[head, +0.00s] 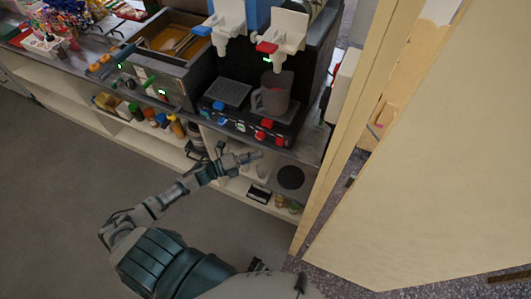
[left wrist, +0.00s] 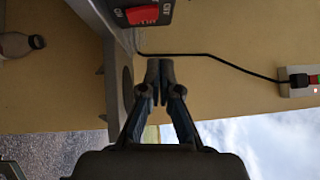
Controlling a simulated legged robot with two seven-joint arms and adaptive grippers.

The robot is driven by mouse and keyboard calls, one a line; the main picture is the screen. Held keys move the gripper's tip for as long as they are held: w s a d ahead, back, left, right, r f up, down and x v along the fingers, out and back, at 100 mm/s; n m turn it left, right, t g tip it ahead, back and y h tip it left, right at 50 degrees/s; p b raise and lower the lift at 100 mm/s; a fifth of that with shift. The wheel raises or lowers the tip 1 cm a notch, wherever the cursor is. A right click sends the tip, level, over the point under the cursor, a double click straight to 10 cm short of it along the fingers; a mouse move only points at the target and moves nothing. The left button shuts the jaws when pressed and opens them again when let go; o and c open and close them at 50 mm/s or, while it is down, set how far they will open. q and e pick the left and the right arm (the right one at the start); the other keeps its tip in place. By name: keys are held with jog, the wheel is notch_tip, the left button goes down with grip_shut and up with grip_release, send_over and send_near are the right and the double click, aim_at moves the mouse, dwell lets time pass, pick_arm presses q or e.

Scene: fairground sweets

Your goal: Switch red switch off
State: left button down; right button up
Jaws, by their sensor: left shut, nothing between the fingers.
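In the head view, a red switch (head: 260,135) sits on the front of the dark drinks machine (head: 285,138). Another red switch (head: 266,123) is just above it, and blue switches (head: 222,121) are further left. My left gripper (head: 250,156) is just below and left of the lower red switch, apart from it. In the left wrist view, a red rocker switch (left wrist: 142,15) with "OFF" lettering beside it shows at the top edge, partly cut off. The left fingertips (left wrist: 160,72) are together and empty, below that switch in the picture.
Shelves below hold bottles (head: 177,127) and a dark disc (head: 291,177). A pale panel (head: 430,180) closes off the right side. A cable (left wrist: 215,57) runs to a wall socket (left wrist: 300,82).

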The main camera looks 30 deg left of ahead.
pick_arm(q)
jog(key=v, duration=0.3)
jog(key=r+v, duration=0.1)
jog(key=v, duration=0.1)
jog(key=shift+s+a, duration=0.1)
jog(key=shift+s, duration=0.1)
pick_arm(e)
jog(key=shift+w+a+r, duration=0.2)
jog(key=shift+w+a, duration=0.35)
jog(key=shift+a, duration=0.1)
jog(key=shift+w+d, duration=0.1)
jog(key=shift+d, duration=0.1)
